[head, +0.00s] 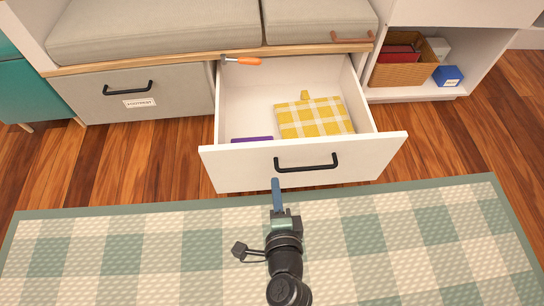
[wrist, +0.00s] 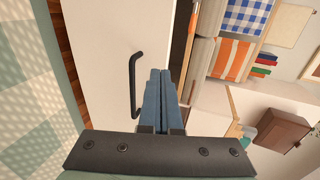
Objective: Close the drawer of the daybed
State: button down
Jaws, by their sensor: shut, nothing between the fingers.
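The white drawer (head: 240,165) of the daybed (head: 165,30) is pulled well out toward me. Its front has a black bar handle (head: 306,163), which also shows in the wrist view (wrist: 134,85). Inside lie a yellow checked cloth (head: 314,118) and a purple item (head: 252,140). My gripper (head: 276,181) is shut and empty, its blue fingers at the drawer front, left of the handle in the head view. In the wrist view the fingers (wrist: 160,75) appear beside the handle. I cannot tell whether the fingertips touch the front.
An orange-handled screwdriver (head: 242,61) lies at the daybed's wooden edge above the drawer. A closed grey drawer (head: 90,95) is at the left. An open shelf at the right holds a wicker basket (head: 405,72) and a blue box (head: 447,76). A checked rug (head: 400,230) covers the floor in front.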

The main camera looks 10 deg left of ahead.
aim_at(271, 147)
jog(key=x, duration=0.3)
jog(key=b+x, duration=0.1)
jog(key=x, duration=0.2)
jog(key=r+b+x, duration=0.1)
jog(key=x, duration=0.2)
jog(key=shift+w+a, duration=0.15)
jog(key=shift+w, duration=0.45)
jog(key=shift+w+a+r, duration=0.1)
